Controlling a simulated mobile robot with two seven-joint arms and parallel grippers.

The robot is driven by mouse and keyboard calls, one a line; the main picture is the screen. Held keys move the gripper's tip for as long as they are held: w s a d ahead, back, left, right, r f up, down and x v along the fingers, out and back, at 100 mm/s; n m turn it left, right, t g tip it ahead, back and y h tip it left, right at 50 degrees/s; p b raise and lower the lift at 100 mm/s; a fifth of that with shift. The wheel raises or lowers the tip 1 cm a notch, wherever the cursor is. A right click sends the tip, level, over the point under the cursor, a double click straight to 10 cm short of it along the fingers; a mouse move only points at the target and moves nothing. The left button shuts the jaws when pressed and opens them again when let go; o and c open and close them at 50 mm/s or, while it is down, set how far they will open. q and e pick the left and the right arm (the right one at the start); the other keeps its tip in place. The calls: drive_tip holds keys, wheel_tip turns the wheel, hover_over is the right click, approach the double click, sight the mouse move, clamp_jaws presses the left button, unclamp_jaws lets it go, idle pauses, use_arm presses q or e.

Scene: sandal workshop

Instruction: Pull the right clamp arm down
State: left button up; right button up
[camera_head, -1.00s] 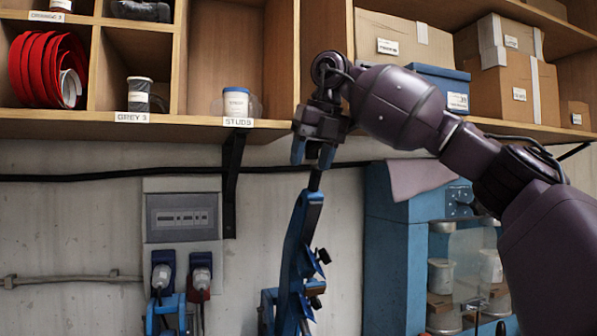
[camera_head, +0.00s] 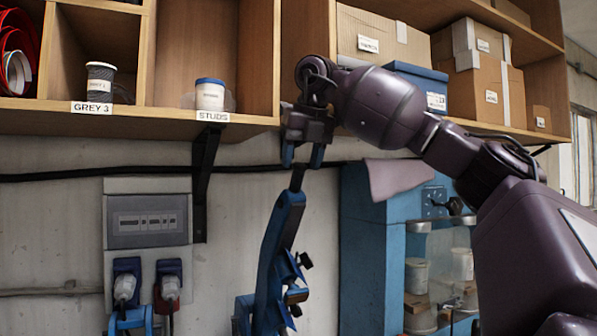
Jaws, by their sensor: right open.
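The right clamp arm (camera_head: 279,235) is a long blue lever with a black tip. It stands nearly upright, leaning slightly right, in front of the wall. Its lower end runs out of the bottom of the picture. My right gripper (camera_head: 303,158) hangs from above with its two blue fingers pointing down and apart. It is open. The black tip of the lever is at the gap between the fingertips; I cannot tell whether they touch it. My left gripper is not in view.
A wooden shelf (camera_head: 140,120) with a studs tub (camera_head: 210,96) and cardboard boxes (camera_head: 484,90) runs just above and behind my gripper. A blue cabinet (camera_head: 365,240) stands right of the lever. A grey socket panel (camera_head: 147,220) is on the wall to the left.

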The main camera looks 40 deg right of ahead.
drive_tip(key=shift+x, duration=1.4)
clamp_jaws()
